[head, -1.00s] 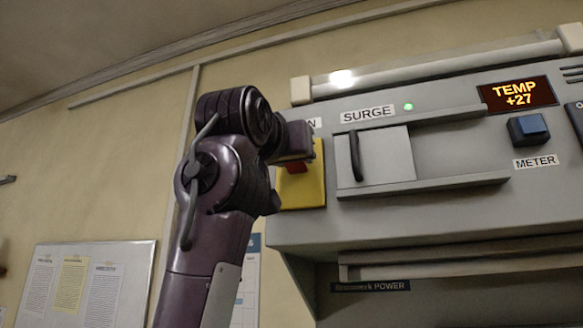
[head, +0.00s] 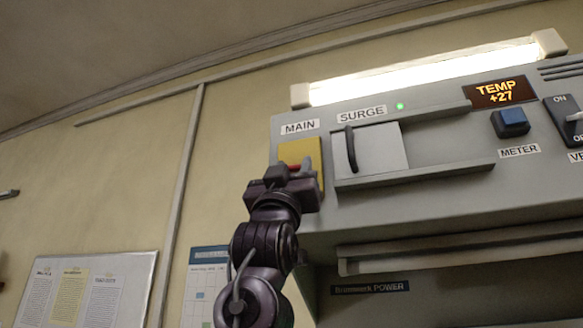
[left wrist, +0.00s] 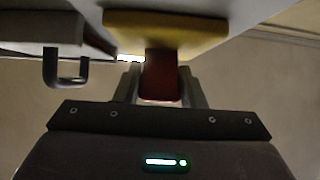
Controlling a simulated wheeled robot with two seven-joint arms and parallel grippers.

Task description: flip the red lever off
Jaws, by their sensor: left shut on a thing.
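The red lever (head: 294,167) sits on a yellow plate (head: 300,150) under the MAIN label, at the left end of the grey console. My left gripper (head: 290,172) reaches up to it from below and hides most of it in the head view. In the left wrist view the red lever (left wrist: 160,75) stands between the two fingers of my left gripper (left wrist: 160,88), which is shut on it. The yellow plate (left wrist: 165,27) is just beyond the fingertips. My right gripper is in neither view.
Right of the plate is the SURGE sliding cover (head: 380,150) with a dark handle (head: 351,149); the handle also shows in the left wrist view (left wrist: 66,70). Further right are a blue METER button (head: 513,117) and an ON switch (head: 570,120).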

